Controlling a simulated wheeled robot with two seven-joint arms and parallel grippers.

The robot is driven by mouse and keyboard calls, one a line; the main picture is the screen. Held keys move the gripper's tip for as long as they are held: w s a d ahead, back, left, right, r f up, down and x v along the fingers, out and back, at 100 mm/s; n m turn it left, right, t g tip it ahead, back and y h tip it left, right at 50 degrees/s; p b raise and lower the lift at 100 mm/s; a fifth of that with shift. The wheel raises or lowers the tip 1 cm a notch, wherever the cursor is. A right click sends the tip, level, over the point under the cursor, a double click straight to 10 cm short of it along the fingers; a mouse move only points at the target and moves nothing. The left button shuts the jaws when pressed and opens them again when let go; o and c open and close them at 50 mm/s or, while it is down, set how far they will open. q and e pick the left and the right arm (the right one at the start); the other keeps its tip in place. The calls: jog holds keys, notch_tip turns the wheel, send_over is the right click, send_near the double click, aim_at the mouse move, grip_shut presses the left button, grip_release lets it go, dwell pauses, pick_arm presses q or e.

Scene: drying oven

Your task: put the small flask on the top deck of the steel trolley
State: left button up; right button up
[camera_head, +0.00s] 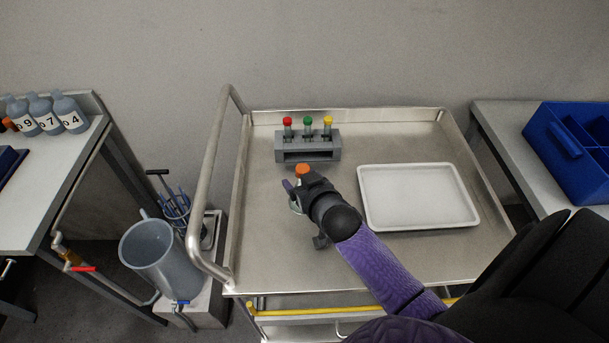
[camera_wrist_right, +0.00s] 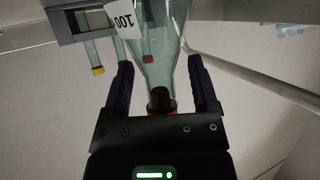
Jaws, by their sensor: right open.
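The small flask (camera_wrist_right: 157,45) is clear glass with a white label reading 100, and its neck lies between the fingers of my right gripper (camera_wrist_right: 162,88) in the wrist view. Gaps show on both sides of the neck, so the fingers are open around it. In the head view my right gripper (camera_head: 297,192) hides most of the flask; its orange cap (camera_head: 302,170) shows. The flask is over the top deck of the steel trolley (camera_head: 265,225), left of centre; its base is hidden, so contact with the deck is unclear. My left gripper is out of view.
A grey rack (camera_head: 308,154) with red, green and yellow capped tubes stands behind the flask. A white tray (camera_head: 472,215) lies to the right on the deck. The trolley's handle (camera_head: 208,185) rises at left. The deck's front left is clear.

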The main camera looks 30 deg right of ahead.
jog(key=p+v, duration=0.3)
jog(key=v, duration=0.9)
jog(key=shift+p, duration=0.4)
